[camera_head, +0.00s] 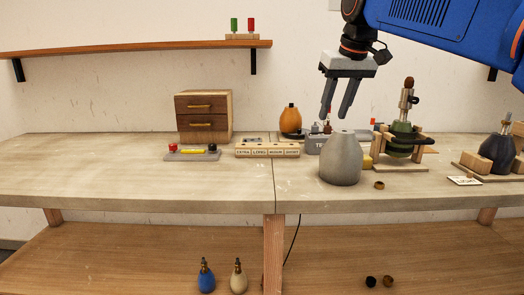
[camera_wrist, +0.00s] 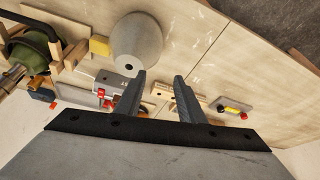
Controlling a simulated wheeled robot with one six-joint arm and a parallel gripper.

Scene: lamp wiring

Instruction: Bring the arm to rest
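My gripper (camera_head: 337,98) hangs in the air above the right part of the workbench, fingers pointing down. Its two grey fingers are apart with nothing between them; the wrist view also shows the open fingers (camera_wrist: 160,85). A grey vase-shaped lamp base (camera_head: 340,165) stands on the bench below and just in front of the gripper. It also shows in the wrist view (camera_wrist: 137,40), with a dark hole in its top. The fingers are clear of it. My blue arm (camera_head: 430,25) reaches in from the upper right.
A green lamp base in a wooden stand (camera_head: 403,140) and a dark one in a wooden holder (camera_head: 497,152) stand to the right. An orange base (camera_head: 290,121) and labelled wooden block (camera_head: 267,151) stand behind. A drawer cabinet (camera_head: 204,118) is left. The left bench front (camera_head: 80,180) is clear.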

